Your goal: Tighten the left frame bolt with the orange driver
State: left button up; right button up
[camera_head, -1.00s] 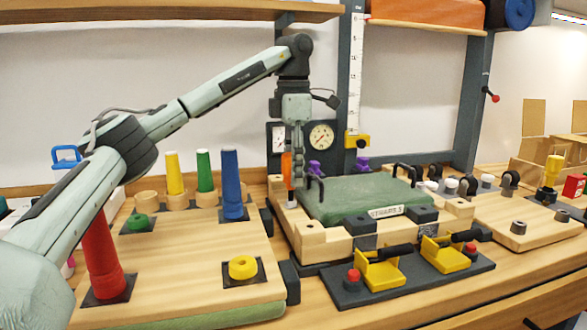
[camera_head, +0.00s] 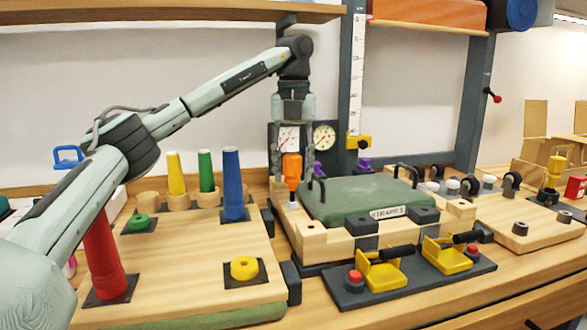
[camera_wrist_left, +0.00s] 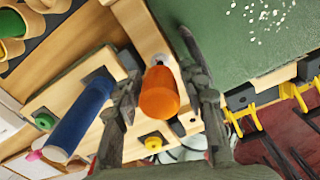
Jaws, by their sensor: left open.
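The orange driver (camera_head: 292,170) stands upright at the left corner of the wooden frame (camera_head: 312,236). Its tip is over a small pale metal piece (camera_head: 292,205), where the left frame bolt would be; the bolt itself is hard to make out. My left gripper (camera_head: 293,178) points down with its fingers spread, one on each side of the driver's handle. In the left wrist view the driver (camera_wrist_left: 159,94) stands between the two open fingers (camera_wrist_left: 162,108), with gaps beside the handle. My right gripper is not in view.
A green pad (camera_head: 362,199) with black handles lies inside the frame. Yellow toggle clamps (camera_head: 382,271) stand in front. A board at left holds red (camera_head: 103,255) and blue (camera_head: 232,183) cones. Gauges (camera_head: 323,136) stand behind the gripper.

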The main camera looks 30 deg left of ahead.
pick_arm(q)
jog(key=shift+c, duration=0.5)
grip_shut()
jog(key=m, duration=0.4)
jog(key=shift+d, duration=0.1)
jog(key=m, duration=0.3)
jog(key=shift+m, duration=0.3)
jog(key=m, duration=0.3)
jog(key=shift+s+d+m, duration=0.1)
jog(key=shift+d+m, duration=0.05)
jog(key=shift+m, duration=0.15)
jog(key=m, duration=0.3)
jog(key=shift+d+m, duration=0.1)
jog(key=shift+m, duration=0.3)
